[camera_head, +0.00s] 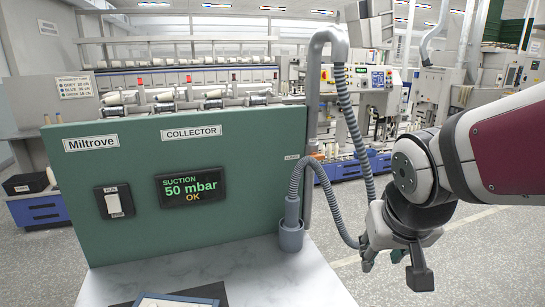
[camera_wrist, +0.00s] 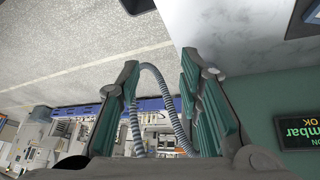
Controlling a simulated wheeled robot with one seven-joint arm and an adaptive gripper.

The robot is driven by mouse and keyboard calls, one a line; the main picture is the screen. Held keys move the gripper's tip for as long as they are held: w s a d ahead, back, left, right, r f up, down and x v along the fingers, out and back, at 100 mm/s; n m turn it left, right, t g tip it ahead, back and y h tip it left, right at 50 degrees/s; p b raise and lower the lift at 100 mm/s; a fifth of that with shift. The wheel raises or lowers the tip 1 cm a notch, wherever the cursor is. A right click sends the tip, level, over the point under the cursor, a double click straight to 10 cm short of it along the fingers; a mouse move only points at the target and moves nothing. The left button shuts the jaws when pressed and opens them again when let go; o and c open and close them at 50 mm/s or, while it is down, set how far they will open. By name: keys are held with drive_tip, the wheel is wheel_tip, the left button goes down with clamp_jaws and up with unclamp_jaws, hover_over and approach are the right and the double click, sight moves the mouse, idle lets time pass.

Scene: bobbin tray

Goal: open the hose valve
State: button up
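A grey ribbed hose (camera_head: 348,115) runs from a bent grey pipe (camera_head: 327,42) down into a low loop, then up and over into a grey cup (camera_head: 291,235) by the green panel. A small orange part (camera_head: 317,156) shows beside the pipe; I cannot tell whether it is the valve. My gripper (camera_head: 394,268) is at the right, by the bottom of the hose loop. In the wrist view its fingers (camera_wrist: 162,108) are apart, with the hose (camera_wrist: 151,70) showing between or beyond them. I cannot tell whether it touches.
The green panel (camera_head: 240,135) carries a switch (camera_head: 114,202) and a display (camera_head: 190,187) reading "SUCTION 50 mbar OK". A pale tabletop (camera_head: 250,272) lies in front, with a dark-edged item (camera_head: 180,300) at its front edge. Floor is open at the right.

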drive_tip(key=w+a+f+m+t+y+p, duration=0.15)
drive_tip(key=w+f, duration=0.45)
drive_tip(key=w, duration=0.7)
drive_tip(key=m+t+y+p, duration=0.4)
drive_tip(key=m+t+y, duration=0.1)
drive_tip(key=m+t, duration=0.65)
approach(317, 158)
drive_tip(key=shift+m+g, duration=0.3)
drive_tip(key=shift+g, duration=0.1)
drive_tip(key=x, duration=0.9)
drive_tip(key=shift+w+r+b, duration=0.2)
drive_tip(key=shift+r+b, duration=0.05)
drive_tip(key=shift+b, duration=0.1)
clamp_jaws()
